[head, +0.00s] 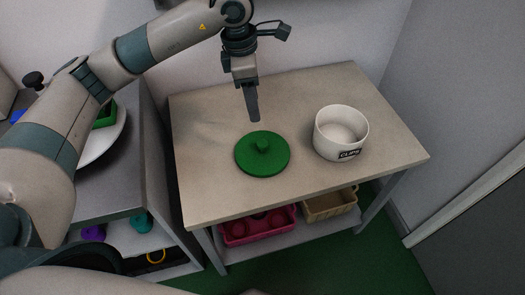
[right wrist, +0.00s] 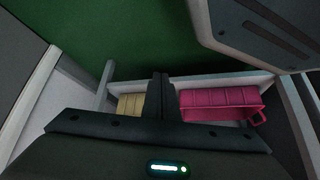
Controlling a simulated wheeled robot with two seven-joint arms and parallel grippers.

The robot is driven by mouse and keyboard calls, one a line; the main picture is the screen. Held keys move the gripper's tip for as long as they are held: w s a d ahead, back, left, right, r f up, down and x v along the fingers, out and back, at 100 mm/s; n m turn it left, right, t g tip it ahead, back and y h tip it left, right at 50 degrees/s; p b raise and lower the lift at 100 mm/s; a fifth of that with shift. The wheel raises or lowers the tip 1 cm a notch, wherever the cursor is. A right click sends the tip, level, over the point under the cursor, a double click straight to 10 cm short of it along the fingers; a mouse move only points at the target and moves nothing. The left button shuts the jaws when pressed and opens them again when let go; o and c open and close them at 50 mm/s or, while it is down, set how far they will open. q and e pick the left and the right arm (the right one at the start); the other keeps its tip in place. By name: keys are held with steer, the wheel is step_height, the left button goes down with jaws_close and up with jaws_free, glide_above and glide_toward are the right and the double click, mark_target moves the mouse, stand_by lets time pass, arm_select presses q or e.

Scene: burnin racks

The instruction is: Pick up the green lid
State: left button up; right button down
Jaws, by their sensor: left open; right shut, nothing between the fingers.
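The green lid (head: 262,160), a round disc with a small knob on top, lies flat on the wooden table (head: 215,195) in the head view. My left gripper (head: 253,118) points down just behind and above the lid's knob, apart from it. Its fingers line up edge-on in this view, and nothing shows between them; it is open. My right gripper (right wrist: 160,98) shows in the right wrist view, shut and empty, with its fingers together. The right gripper is not seen in the head view.
A white bowl labelled "CLIPS" (head: 341,133) stands on the table right of the lid. Below are a pink basket (head: 258,228) and a tan basket (head: 330,205) on a low shelf. A grey shelf unit (head: 120,180) with a plate stands left. Walls rise behind and right.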

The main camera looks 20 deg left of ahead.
arm_select(q)
steer(key=p, duration=0.2)
glide_toward(261, 144)
steer(key=f, duration=0.2)
steer(key=f+p, duration=0.1)
steer(key=f, duration=0.1)
steer(key=shift+w+d+f, duration=0.1)
steer(key=shift+w+d, duration=0.05)
steer(key=shift+d, duration=0.15)
steer(key=shift+f, duration=0.4)
arm_select(e)
steer(key=s+d+f+g, duration=0.1)
steer(key=s, duration=0.4)
steer(key=shift+s+d+f, duration=0.35)
steer(key=shift+f, duration=0.05)
arm_select(q)
steer(key=shift+f, duration=0.1)
arm_select(e)
steer(key=shift+r, duration=0.1)
